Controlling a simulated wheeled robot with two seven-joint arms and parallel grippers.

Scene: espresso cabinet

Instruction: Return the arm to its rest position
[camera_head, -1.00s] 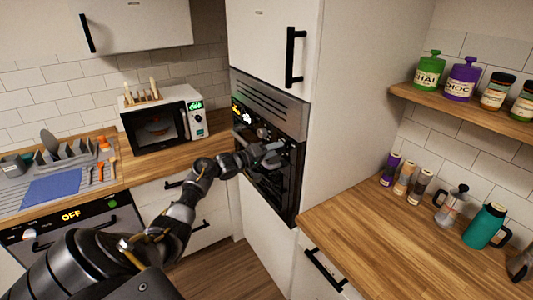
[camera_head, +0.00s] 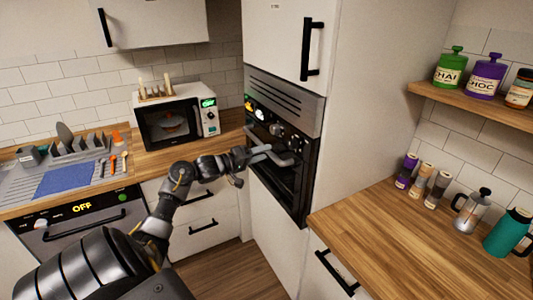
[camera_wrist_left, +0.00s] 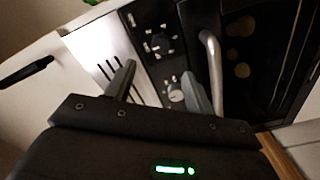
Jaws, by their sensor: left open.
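My left arm reaches from the lower left in the head view to the built-in espresso cabinet (camera_head: 293,187). My left gripper (camera_head: 262,154) is in front of its control panel, with no object seen between the fingers. In the left wrist view, my left gripper (camera_wrist_left: 158,84) has its two fingers apart, with a control knob (camera_wrist_left: 176,94) showing behind them. The curved silver handle (camera_wrist_left: 211,65) is just right of the right finger; contact cannot be told. My right gripper is not in view.
A wooden counter (camera_head: 400,245) at the right holds a moka pot (camera_head: 471,209) and a teal jug (camera_head: 507,232). A microwave (camera_head: 172,122) and a dish rack (camera_head: 75,150) stand at the left. A black door handle (camera_head: 312,48) sticks out above the appliance.

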